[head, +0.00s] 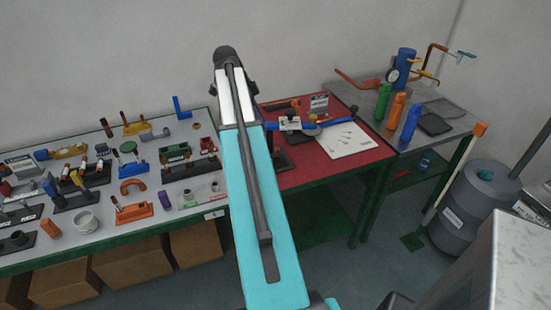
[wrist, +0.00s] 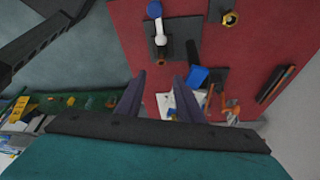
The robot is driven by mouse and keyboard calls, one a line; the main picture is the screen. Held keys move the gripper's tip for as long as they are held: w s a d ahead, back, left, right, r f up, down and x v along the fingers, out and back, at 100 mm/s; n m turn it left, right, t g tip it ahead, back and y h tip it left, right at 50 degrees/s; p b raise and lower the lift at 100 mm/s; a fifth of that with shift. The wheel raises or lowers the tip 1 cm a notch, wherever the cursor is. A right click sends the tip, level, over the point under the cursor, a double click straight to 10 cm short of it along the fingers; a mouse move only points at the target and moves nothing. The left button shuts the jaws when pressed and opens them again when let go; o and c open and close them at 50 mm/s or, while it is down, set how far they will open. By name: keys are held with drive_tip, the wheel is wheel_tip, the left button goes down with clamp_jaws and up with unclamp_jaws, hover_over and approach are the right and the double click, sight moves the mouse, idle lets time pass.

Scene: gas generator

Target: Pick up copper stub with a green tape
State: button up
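My gripper (wrist: 158,82) is open in the wrist view. Its two dark fingers are apart above the red table, with nothing seen held between them. In the head view my own arm covers the middle, and I cannot make out the gripper. I cannot pick out a copper stub with green tape for certain. Thin copper-brown rods (wrist: 275,84) lie in a dark holder on the red table, right of the gripper in the wrist view. No green tape can be made out on them.
The red table (head: 285,175) holds a white sheet (head: 347,141) and a blue tool (head: 338,121). The grey table (head: 200,126) at left is crowded with parts. Coloured cylinders (head: 396,110) stand at right. A dark-based white fitting (wrist: 160,40) and blue block (wrist: 197,76) are near my gripper.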

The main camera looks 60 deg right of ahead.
drive_tip(key=shift+w+f, duration=0.15)
drive_tip(key=shift+w, duration=0.05)
drive_tip(key=shift+s, duration=0.1)
drive_tip(key=p+x, duration=0.2)
drive_tip(key=x, duration=0.6)
drive_tip(key=shift+f, duration=0.35)
drive_tip(key=shift+d, duration=0.1)
drive_tip(key=shift+s, duration=0.1)
